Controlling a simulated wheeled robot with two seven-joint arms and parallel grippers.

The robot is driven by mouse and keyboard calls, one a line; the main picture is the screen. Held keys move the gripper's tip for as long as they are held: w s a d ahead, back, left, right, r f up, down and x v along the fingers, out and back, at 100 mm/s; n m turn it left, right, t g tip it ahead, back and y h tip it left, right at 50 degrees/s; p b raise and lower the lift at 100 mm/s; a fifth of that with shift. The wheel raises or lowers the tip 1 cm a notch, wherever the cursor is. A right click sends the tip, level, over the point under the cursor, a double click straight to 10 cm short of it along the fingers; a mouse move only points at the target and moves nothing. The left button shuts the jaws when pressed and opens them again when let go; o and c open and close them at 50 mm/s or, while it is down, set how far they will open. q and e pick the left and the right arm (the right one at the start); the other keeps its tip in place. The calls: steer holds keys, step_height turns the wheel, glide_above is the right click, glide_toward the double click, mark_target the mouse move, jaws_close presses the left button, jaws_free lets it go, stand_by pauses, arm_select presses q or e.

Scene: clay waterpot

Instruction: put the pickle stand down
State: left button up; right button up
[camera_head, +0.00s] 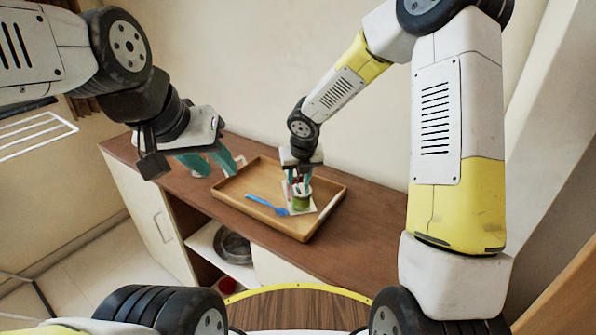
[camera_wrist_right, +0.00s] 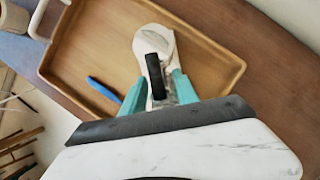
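The pickle stand (camera_head: 302,201) shows in the head view as a small greenish jar-like body on a pale base, at the right part of a wooden tray (camera_head: 228,201). In the right wrist view the stand (camera_wrist_right: 166,42) has a whitish rounded part and a black upright piece. My right gripper (camera_head: 298,179) is over it, pointing down, with its teal fingers on either side. Whether the fingers press on it is unclear, as is whether its base touches the tray. My left gripper (camera_head: 209,161) is open and empty, left of the tray's far-left end.
A blue utensil (camera_head: 266,205) lies in the tray left of the stand. The tray rests on a brown countertop (camera_head: 370,230) against the wall, with bare counter to its right. A metal bowl (camera_head: 236,247) sits on an open shelf below.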

steer(key=s+d+r+m+h, duration=0.1)
steer(key=s+d+r+m, duration=0.4)
steer(key=r, duration=0.3)
steer(key=s+d+r+m, duration=0.3)
steer(key=s+r+m, duration=0.2)
steer(key=r+m, duration=0.25)
steer(key=s+d+r+m+t+y, duration=0.1)
steer(key=s+d+r+m, duration=0.2)
steer(key=s+m, duration=0.5)
steer(key=s+d+r+m+y, duration=0.1)
steer(key=s+d+r+m, duration=0.2)
steer(key=s+m, duration=0.6)
steer(key=m, duration=0.8)
steer(key=shift+r+t, duration=0.25)
steer(key=shift+t, duration=0.15)
